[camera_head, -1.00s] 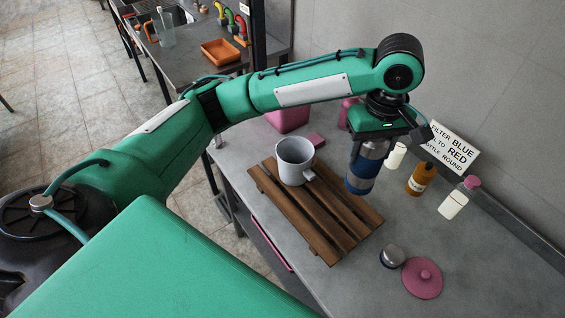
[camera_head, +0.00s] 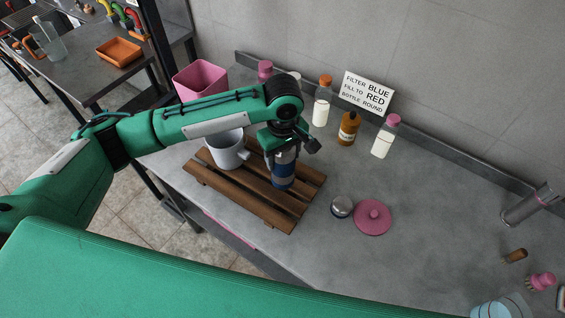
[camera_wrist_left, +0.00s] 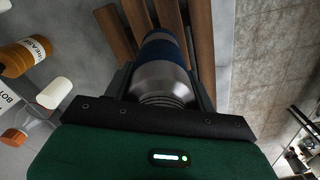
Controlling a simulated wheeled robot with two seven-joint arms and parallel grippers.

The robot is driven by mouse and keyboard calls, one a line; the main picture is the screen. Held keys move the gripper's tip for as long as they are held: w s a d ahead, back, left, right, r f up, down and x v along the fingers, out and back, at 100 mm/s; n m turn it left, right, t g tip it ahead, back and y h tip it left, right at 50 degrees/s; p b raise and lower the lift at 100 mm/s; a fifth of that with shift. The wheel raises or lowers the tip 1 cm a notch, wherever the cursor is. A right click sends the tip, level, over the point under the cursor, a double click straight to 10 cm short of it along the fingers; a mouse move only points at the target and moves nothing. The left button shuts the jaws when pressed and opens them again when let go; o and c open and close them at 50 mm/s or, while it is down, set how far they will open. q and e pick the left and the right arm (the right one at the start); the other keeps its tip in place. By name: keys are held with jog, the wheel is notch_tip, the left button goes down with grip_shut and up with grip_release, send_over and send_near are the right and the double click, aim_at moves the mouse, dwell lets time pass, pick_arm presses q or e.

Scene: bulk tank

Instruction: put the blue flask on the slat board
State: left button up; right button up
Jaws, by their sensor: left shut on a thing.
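My left gripper (camera_head: 284,163) is shut on the blue flask (camera_head: 283,176), which has a blue body and a steel top. The flask is upright over the right part of the brown slat board (camera_head: 232,190); I cannot tell whether its base touches the slats. In the left wrist view the flask (camera_wrist_left: 163,62) sits between the fingers, with the slats (camera_wrist_left: 198,40) behind it. A grey mug (camera_head: 226,152) stands on the board's far left part, beside my gripper. My right gripper is not in view.
A small steel-topped item (camera_head: 341,207) and a pink lid (camera_head: 373,217) lie right of the board. Several bottles, including a brown one (camera_head: 348,129), stand along the wall by a sign (camera_head: 367,93). A pink bin (camera_head: 200,80) is behind the arm. The counter's right middle is clear.

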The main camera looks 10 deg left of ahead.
pick_arm(q)
notch_tip(320, 180, down, 4)
jog(key=shift+f+p, duration=0.25)
jog(key=shift+p, duration=0.1)
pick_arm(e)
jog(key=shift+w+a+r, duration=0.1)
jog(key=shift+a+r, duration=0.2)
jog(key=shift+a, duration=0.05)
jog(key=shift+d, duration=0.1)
pick_arm(q)
jog(key=shift+f, duration=0.1)
jog(key=o, duration=1.1)
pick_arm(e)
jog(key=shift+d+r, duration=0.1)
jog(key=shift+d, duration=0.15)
pick_arm(q)
notch_tip(320, 180, up, 12)
jog(key=shift+r+b, duration=0.15)
jog(key=shift+b, duration=1.05)
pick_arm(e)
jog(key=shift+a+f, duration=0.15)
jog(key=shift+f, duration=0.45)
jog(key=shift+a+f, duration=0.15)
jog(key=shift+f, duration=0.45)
